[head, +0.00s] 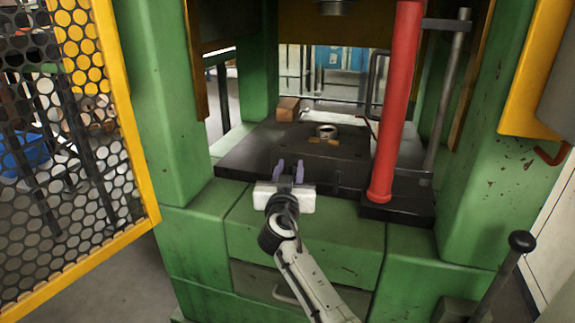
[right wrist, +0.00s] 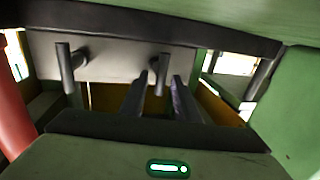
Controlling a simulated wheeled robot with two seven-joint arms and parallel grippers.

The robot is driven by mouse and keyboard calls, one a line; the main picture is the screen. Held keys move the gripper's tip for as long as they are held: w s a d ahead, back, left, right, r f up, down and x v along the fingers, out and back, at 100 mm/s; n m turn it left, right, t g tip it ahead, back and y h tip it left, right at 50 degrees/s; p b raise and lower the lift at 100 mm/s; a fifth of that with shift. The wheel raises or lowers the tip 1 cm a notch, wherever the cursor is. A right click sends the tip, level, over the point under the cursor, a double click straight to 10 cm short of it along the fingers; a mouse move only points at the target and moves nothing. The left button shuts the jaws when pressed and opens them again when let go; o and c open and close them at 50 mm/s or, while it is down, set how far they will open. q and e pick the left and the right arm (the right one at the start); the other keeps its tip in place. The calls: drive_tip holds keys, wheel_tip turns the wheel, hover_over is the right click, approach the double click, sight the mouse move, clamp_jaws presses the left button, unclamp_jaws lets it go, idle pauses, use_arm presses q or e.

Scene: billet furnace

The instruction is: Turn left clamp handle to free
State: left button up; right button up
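My right gripper (head: 289,171) is open, its two purple-tinted fingers apart at the front edge of the black press bed (head: 240,160). In the right wrist view the right gripper (right wrist: 162,98) has both dark fingers in sight. A dark peg-like handle (right wrist: 160,68), apparently the left clamp handle, shows between them in the picture; contact cannot be told. A second similar handle (right wrist: 66,68) stands apart, toward the red column. In the head view the left handle is hidden behind my gripper. My left gripper is not in view.
A red column (head: 396,110) stands right of the bed. A metal ring (head: 326,131) and a brown block (head: 288,109) sit on the bed. Green posts flank the opening. A yellow-framed mesh guard (head: 140,150) is at left; a black-knobbed lever (head: 521,241) is at right.

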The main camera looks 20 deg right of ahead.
clamp_jaws()
